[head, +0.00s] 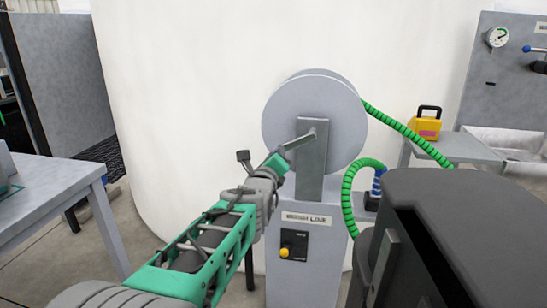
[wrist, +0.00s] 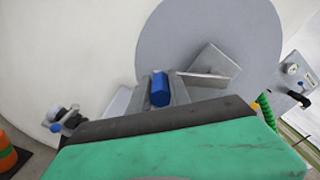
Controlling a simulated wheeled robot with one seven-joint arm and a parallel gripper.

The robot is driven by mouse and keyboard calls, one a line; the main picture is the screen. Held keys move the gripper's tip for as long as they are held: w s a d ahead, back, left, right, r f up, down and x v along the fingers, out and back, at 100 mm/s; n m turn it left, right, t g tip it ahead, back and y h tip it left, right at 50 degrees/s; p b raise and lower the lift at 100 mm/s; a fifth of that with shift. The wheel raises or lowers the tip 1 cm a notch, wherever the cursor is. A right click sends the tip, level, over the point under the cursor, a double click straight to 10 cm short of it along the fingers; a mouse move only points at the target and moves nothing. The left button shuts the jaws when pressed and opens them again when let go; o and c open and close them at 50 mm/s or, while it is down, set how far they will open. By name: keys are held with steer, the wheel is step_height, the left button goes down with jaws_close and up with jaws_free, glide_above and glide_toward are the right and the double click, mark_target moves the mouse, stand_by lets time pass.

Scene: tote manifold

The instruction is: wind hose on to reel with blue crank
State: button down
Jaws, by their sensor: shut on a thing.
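The grey hose reel (head: 285,115) stands upright on a grey pedestal in the head view; its round disc also fills the upper middle of the wrist view (wrist: 215,45). The crank arm (head: 302,140) runs from the reel's hub down and left to my gripper (head: 279,163). In the wrist view the blue crank grip (wrist: 160,90) sits between the fingers of my gripper (wrist: 160,93), which is shut on it. In the head view the fingers hide the grip. The green ribbed hose (head: 405,132) leaves the reel at its right side; another length (head: 347,200) loops beside the pedestal.
The pedestal (head: 308,258) carries a yellow button. A grey table (head: 50,195) stands at left, and a dark bin-like body (head: 455,220) fills the lower right. A yellow case (head: 425,125) sits on a shelf at right. A large white tank wall (head: 190,100) is behind the reel.

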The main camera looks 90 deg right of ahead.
steer(key=shift+r, duration=0.25)
steer(key=c, duration=1.2)
jaws_free()
steer(key=shift+f, duration=0.15)
steer(key=w+a+p, duration=0.1)
steer(key=a, duration=0.6)
steer(key=shift+a+p, duration=0.35)
steer(key=shift+w, duration=0.15)
